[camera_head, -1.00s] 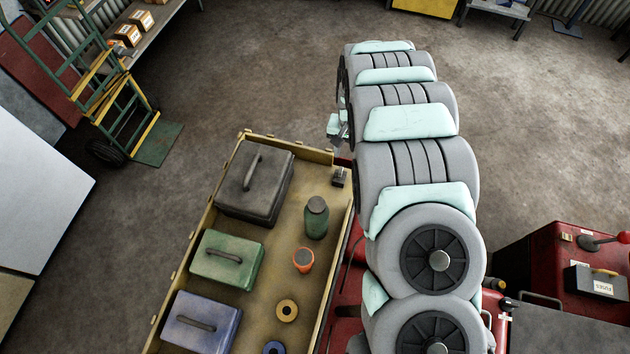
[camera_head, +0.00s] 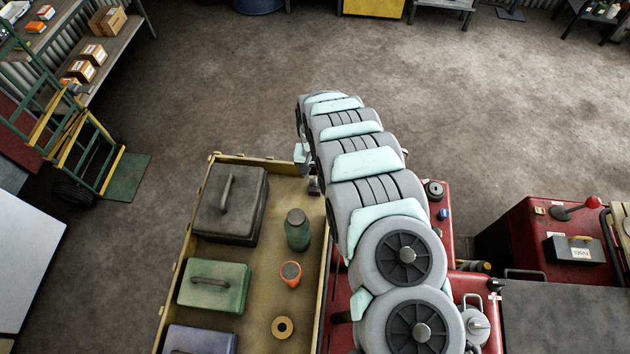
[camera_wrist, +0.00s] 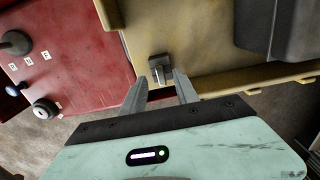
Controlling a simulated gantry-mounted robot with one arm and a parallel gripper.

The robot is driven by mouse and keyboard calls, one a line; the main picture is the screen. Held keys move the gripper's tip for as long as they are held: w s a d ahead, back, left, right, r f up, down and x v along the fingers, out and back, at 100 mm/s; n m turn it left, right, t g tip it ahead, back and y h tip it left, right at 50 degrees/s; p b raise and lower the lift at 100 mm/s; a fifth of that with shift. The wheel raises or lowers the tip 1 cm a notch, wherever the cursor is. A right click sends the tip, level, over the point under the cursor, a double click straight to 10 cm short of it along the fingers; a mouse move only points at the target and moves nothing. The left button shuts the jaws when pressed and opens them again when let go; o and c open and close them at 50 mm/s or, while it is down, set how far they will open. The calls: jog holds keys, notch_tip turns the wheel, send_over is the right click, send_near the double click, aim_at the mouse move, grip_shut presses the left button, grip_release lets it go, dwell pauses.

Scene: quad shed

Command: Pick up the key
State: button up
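A small dark grey piece (camera_wrist: 160,68) sits on the tan tray near its rim. It also shows at the tray's far right corner in the head view (camera_head: 314,187). It may be the key, but its shape is too small to tell. My gripper (camera_wrist: 160,78) is open, with its two fingers apart on either side of this piece in the wrist view. I see nothing held between them. I cannot tell how far above the piece the fingertips are. In the head view my arm hides much of the gripper.
The tan tray (camera_head: 236,339) holds a black case (camera_head: 233,215), a green case (camera_head: 214,287), a green bottle (camera_head: 297,231), an orange cup (camera_head: 290,274) and a brass ring (camera_head: 283,327). A red panel (camera_wrist: 85,55) with a round black knob (camera_wrist: 45,109) lies beside it.

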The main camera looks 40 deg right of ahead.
aim_at(315, 180)
jog(key=shift+w+d+f+p, duration=0.1)
jog(key=shift+w+f+p, duration=0.1)
jog(key=shift+f, duration=0.65)
jog(key=shift+w+f+p, duration=0.1)
jog(key=shift+f+p, duration=0.05)
jog(key=shift+f, duration=0.65)
jog(key=shift+s+f, duration=0.15)
jog(key=shift+f, duration=0.25)
jog(key=shift+c, duration=0.4)
grip_shut()
